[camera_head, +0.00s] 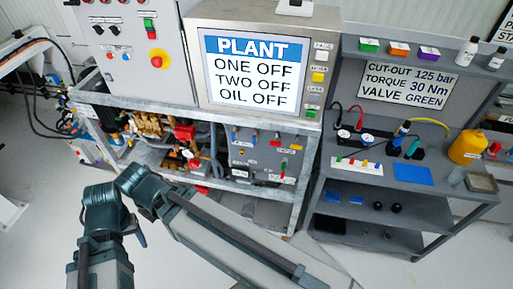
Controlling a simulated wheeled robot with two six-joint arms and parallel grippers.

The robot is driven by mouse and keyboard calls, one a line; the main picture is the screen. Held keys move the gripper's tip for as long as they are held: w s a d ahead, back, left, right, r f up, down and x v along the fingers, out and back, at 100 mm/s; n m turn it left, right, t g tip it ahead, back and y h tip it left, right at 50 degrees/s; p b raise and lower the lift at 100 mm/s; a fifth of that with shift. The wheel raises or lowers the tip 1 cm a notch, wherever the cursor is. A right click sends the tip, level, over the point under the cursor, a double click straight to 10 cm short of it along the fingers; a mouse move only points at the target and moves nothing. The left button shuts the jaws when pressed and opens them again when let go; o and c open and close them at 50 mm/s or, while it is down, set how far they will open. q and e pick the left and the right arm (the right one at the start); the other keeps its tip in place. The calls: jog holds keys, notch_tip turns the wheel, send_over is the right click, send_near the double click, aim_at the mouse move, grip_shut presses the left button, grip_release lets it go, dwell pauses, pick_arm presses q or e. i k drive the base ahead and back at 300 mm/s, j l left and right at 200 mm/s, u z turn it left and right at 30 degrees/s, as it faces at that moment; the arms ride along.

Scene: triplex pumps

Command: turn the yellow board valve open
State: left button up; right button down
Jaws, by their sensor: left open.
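The dark valve board (262,155) is set in the frame under the plant screen and carries several small coloured handles. A small yellow handle (296,147) shows at its upper right, beside a red one; its exact angle is too small to tell. My left gripper (138,234) shows only as a small dark part beside my arm at the lower left. It is open, with nothing seen in it, and well apart from the board. Its fingertips are not clear. My right gripper is not in view.
A control cabinet (135,50) with an emergency stop stands left of the screen (252,70). Pump parts (155,128) fill the frame's left bay. A grey shelf rack (345,160) with gauges and a yellow jug (467,147) stands right.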

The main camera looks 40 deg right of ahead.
aim_at(297, 146)
jog(key=z, duration=1.5)
jog(key=i+l+z, duration=0.25)
jog(key=i, duration=0.55)
jog(key=k+l, duration=0.5)
jog(key=l, duration=0.15)
jog(key=k+l, duration=0.55)
jog(key=l+u, duration=0.05)
jog(key=l, duration=0.1)
